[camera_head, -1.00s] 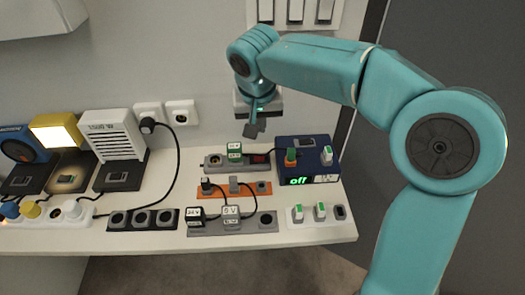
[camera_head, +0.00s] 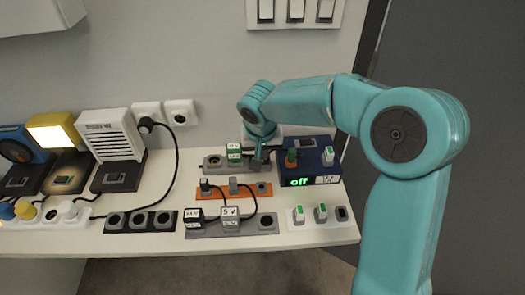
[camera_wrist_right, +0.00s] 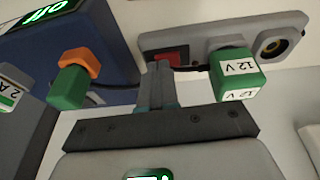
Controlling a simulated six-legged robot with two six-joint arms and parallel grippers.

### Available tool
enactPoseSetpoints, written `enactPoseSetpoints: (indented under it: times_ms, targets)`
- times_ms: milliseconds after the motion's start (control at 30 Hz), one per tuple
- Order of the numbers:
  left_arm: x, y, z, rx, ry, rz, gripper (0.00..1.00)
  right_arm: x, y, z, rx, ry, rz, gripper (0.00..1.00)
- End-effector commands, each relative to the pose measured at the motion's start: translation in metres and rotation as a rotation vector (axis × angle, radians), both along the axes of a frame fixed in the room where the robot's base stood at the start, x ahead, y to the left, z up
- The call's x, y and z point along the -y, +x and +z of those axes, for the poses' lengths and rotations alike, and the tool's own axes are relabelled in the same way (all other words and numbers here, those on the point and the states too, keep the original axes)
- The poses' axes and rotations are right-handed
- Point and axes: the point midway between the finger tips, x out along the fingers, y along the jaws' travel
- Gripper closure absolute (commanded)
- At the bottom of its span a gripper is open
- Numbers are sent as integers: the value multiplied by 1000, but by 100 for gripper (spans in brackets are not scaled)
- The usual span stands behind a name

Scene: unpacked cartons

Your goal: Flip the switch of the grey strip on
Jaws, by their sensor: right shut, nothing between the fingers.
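The grey strip (camera_head: 211,163) lies at the back of the white table, with an open round socket at one end and a green plug marked 12 V (camera_head: 235,152). In the right wrist view the same strip (camera_wrist_right: 205,35) shows its red switch (camera_wrist_right: 178,57). My right gripper (camera_wrist_right: 162,70) is shut and empty, its fingertips at the switch and covering part of it. I cannot tell whether they touch it. In the head view my right gripper (camera_head: 258,162) hides the switch. My left gripper is not in view.
A blue box (camera_head: 325,170) with an "off" display and plugs stands right beside the strip. In front lie an orange strip (camera_head: 211,192), another grey strip (camera_head: 249,228) with cables and a white strip (camera_head: 330,224). Lamps and a white heater (camera_head: 110,135) stand at left.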

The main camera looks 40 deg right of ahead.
Motion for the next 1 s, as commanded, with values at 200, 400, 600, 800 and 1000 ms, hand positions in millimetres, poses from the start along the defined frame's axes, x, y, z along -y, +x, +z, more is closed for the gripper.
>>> enactPoseSetpoints:
  times_ms: [200, 400, 600, 800, 1000]
  targets:
    - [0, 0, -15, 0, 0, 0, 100, 2, -1, -11, 0, 0, -2, 100]
    - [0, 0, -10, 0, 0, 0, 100, 2, -2, -7, -3, 2, -1, 100]
    - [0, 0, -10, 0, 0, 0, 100, -1, 0, -7, -4, 2, 1, 100]
    - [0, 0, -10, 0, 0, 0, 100, -10, 5, -5, -2, 4, 2, 100]
    - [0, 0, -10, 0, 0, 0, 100, -12, 7, -3, 0, 4, 0, 100]
